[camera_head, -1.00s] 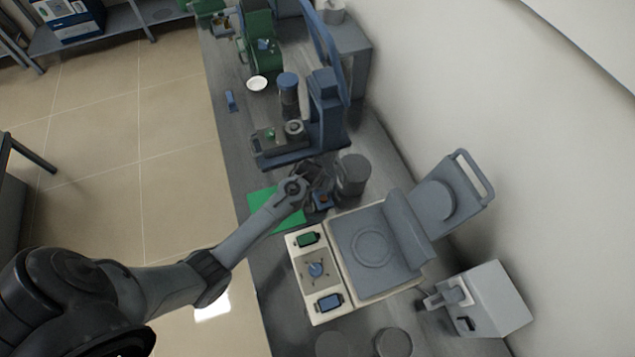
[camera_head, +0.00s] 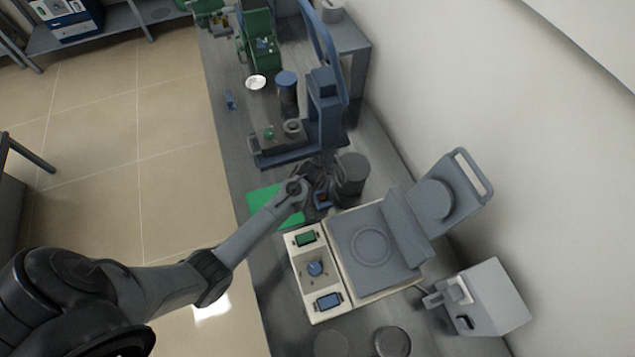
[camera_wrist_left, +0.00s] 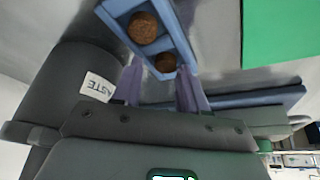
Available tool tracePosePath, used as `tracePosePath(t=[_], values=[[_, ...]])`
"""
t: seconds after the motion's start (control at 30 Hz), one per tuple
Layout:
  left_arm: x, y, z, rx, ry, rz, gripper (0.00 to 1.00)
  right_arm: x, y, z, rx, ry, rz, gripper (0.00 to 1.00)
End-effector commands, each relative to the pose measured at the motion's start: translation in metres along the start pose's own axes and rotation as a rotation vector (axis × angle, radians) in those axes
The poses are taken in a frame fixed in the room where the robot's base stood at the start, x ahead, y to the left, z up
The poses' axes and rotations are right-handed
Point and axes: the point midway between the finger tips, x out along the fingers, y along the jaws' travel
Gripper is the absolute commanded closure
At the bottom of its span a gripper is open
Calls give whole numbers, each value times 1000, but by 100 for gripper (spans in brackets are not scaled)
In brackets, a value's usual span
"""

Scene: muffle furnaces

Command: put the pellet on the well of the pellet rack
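The pellet rack is a small blue block (camera_wrist_left: 179,37) with two brown round pellets in it. One pellet (camera_wrist_left: 143,27) sits in the farther well. The other pellet (camera_wrist_left: 166,63) is at the near end, between my left fingertips. My left gripper (camera_wrist_left: 160,75) has its purple-grey fingers spread apart, one on each side of the rack's near end, with no clear contact on the pellet. In the head view the left gripper (camera_head: 315,174) is just above the rack (camera_head: 322,200), partly hiding it. My right gripper is not in view.
A dark waste canister (camera_head: 352,173) with a label stands close beside the gripper. A green mat (camera_head: 262,198) lies left of the rack. A blue press (camera_head: 325,115) stands behind, and a cream-and-grey device with an open lid (camera_head: 370,246) in front.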

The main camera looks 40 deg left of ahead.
Motion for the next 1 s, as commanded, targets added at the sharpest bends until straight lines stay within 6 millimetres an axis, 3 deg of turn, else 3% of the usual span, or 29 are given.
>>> tracePosePath(t=[0.03,0.37,0.57,1.0], values=[[7,-8,7,-1,-13,-12,50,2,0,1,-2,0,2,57],[8,-11,8,-4,-14,-16,50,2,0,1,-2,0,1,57],[0,-12,4,-6,-13,-18,50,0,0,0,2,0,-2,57],[-78,-6,-2,-1,-6,-10,50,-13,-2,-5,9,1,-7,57]])
